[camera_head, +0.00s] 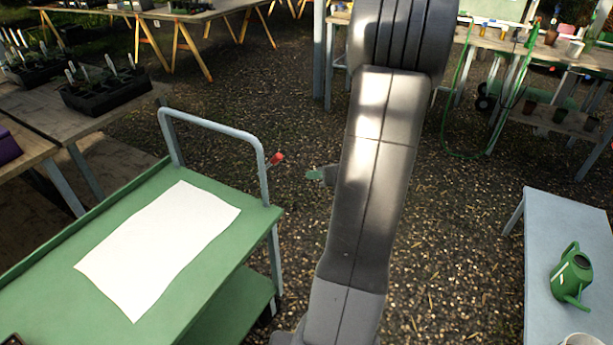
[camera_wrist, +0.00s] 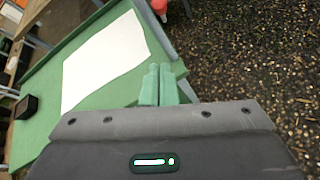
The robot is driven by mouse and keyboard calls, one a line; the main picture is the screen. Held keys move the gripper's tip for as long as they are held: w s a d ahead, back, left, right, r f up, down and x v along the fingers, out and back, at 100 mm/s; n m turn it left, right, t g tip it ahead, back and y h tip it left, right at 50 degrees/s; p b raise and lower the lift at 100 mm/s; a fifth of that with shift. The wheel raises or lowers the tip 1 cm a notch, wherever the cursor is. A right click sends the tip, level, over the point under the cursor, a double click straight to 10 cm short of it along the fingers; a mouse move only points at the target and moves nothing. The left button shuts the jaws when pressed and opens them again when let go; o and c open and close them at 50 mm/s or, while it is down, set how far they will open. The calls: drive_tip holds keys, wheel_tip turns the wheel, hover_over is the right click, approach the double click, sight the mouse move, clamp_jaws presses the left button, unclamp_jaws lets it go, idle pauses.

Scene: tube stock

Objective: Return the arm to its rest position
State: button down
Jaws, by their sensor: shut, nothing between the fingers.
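My gripper (camera_wrist: 158,72) shows in the wrist view as two green fingers pressed together, shut, with nothing between them. In the head view its green fingertips (camera_head: 314,174) stick out to the left from behind my arm, and the rest of it is hidden. My grey arm (camera_head: 372,190) rises through the middle of the head view. The gripper appears over the gravel, right of the green cart (camera_head: 235,222); it looks apart from the cart's handle rail.
A white sheet (camera_head: 160,248) lies on the cart, and a small dark box (camera_wrist: 25,107) stands on it. A red piece (camera_head: 276,159) is by the rail. A blue-grey table (camera_head: 545,235) at right holds a green watering can (camera_head: 572,277). Gravel (camera_head: 255,90) lies open between.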

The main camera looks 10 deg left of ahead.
drive_tip(key=shift+s+d+r, duration=0.1)
drive_tip(key=shift+d, duration=0.05)
drive_tip(key=w+r+p+x, duration=0.1)
drive_tip(key=x, duration=1)
drive_tip(key=shift+w+r, duration=0.2)
drive_tip(key=shift+w, duration=0.3)
